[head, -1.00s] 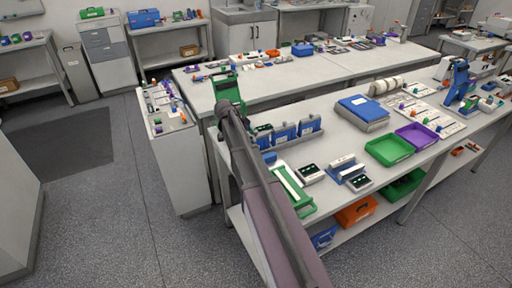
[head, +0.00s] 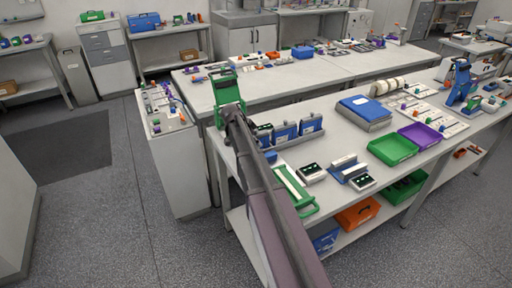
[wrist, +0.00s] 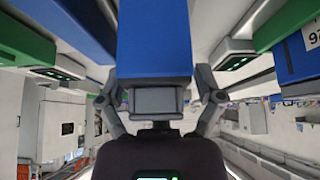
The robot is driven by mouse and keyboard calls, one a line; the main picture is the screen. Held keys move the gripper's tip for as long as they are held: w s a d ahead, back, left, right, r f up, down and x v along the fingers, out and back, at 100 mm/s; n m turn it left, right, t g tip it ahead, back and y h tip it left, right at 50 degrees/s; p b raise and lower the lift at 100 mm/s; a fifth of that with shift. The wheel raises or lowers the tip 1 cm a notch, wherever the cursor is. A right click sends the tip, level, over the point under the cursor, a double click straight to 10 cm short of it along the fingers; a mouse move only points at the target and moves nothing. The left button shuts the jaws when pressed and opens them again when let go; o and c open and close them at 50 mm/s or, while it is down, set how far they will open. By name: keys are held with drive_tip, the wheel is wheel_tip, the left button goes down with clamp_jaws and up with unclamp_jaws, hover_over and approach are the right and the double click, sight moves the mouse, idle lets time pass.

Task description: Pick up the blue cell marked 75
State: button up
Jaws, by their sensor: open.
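In the wrist view a blue cell (wrist: 153,40) hangs down from the top centre, with a grey end block below it. No number shows on its visible face, so I cannot tell whether it is the one marked 75. My gripper (wrist: 160,98) is open, with one finger on each side of the cell's lower end and small gaps between. Another blue cell (wrist: 296,58) with a partly cut-off white label stands at the right edge. In the head view my arm reaches over the near bench towards a green stand (head: 227,88); the gripper cannot be made out there.
Several blue units (head: 285,132) stand on the near bench just right of my arm. Small devices (head: 312,172), a blue case (head: 364,108), a green tray (head: 393,150) and a purple tray (head: 420,136) lie further right. A narrow side bench (head: 172,160) stands left.

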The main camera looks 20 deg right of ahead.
drive_tip(key=shift+c, duration=0.2)
clamp_jaws()
idle(0.3)
drive_tip(key=shift+r, duration=0.15)
wheel_tip(320, 180, up, 10)
drive_tip(key=p, duration=1)
idle(0.8)
